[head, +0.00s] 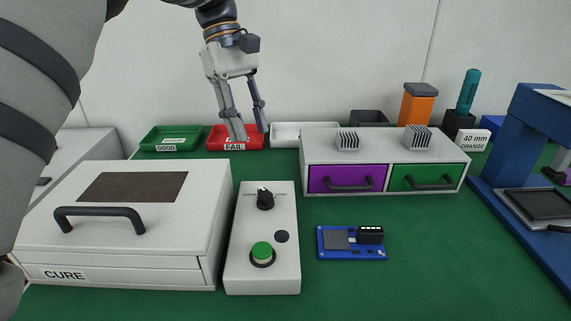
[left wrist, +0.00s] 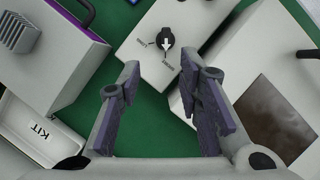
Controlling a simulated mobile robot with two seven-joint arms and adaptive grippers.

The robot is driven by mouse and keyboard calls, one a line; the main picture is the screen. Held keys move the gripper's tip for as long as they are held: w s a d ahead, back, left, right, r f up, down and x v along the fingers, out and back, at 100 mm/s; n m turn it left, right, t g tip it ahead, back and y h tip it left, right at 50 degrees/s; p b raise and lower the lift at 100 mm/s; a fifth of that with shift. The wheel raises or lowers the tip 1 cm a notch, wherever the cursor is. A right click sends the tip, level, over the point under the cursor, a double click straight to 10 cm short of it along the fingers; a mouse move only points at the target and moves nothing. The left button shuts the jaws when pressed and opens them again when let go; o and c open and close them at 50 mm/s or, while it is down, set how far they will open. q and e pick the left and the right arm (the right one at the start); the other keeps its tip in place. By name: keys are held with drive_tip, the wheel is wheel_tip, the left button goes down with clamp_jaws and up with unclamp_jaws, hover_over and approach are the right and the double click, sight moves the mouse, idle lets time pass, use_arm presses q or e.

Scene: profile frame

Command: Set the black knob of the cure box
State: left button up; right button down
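The cure box is a white box (head: 130,240) labelled CURE at the left of the head view, with a dark window and a black handle; its lid is shut. A white control panel (head: 240,280) stands beside it. The black knob (head: 265,199) is on the upper part of this panel, above a green button (head: 262,252). In the left wrist view the knob (left wrist: 165,40) has a white arrow pointing towards the grippers, with small printed marks beside it. My left gripper (head: 249,138) is open and empty, held above and behind the panel, apart from the knob. My right gripper is out of view.
Green GOOD (head: 170,132) and red FAIL (head: 218,133) trays stand at the back. A drawer unit (head: 330,152) with purple and green drawers stands right of the panel. A blue circuit board (head: 335,253) lies in front of it. A blue press (head: 515,165) stands far right.

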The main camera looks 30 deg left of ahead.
sight(264, 190)
use_arm(q)
drive_tip(key=x, duration=0.7)
drive_tip(key=s+p+x, duration=0.1)
drive_tip(key=x, duration=0.3)
drive_tip(key=shift+s+d+f, duration=0.1)
drive_tip(key=shift+s+f, duration=0.05)
drive_tip(key=shift+f, duration=0.1)
clamp_jaws()
